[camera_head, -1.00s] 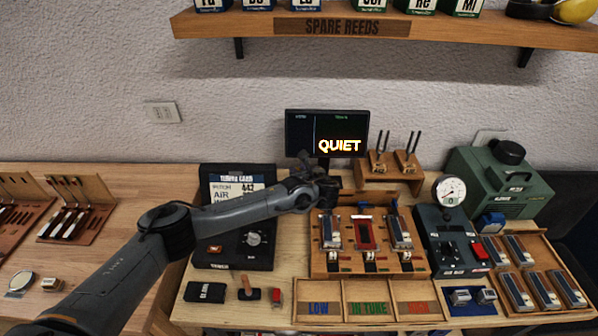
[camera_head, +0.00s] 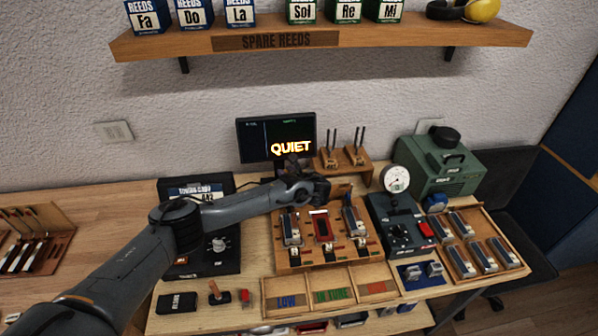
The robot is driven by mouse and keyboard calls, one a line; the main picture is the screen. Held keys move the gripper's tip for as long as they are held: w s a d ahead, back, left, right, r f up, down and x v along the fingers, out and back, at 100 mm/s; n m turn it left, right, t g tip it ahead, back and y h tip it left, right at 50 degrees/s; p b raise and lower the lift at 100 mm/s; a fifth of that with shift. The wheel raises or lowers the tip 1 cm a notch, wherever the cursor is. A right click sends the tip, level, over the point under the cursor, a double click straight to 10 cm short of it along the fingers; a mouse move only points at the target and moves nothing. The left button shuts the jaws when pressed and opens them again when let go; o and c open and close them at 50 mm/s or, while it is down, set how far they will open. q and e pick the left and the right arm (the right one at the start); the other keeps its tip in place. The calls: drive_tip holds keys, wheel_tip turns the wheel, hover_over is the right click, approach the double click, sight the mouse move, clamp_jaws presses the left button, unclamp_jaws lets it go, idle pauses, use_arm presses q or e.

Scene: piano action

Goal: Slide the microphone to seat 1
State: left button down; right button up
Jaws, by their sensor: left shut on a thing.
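The wooden tuning rack (camera_head: 285,262) stands on the bench with three seats side by side. The left seat holds a metal reed block (camera_head: 291,230), the middle one a red block (camera_head: 322,227), the right one another metal block (camera_head: 353,222). My left gripper (camera_head: 321,189) is at the back edge of the rack, behind the middle block, reaching in from the left. It is shut on the microphone, which is mostly hidden by the gripper and wrist. My right gripper is out of view.
A screen reading QUIET (camera_head: 277,139) stands behind. A dark box with a gauge (camera_head: 397,179) stands right of the rack. Three labelled bins (camera_head: 330,290) lie in front.

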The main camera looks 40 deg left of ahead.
use_arm(q)
drive_tip(key=c, duration=0.9)
unclamp_jaws()
drive_tip(key=shift+c, duration=0.2)
drive_tip(key=p+v, duration=0.1)
drive_tip(key=v, duration=0.9)
drive_tip(key=shift+d, duration=0.35)
drive_tip(key=shift+s+r, duration=0.15)
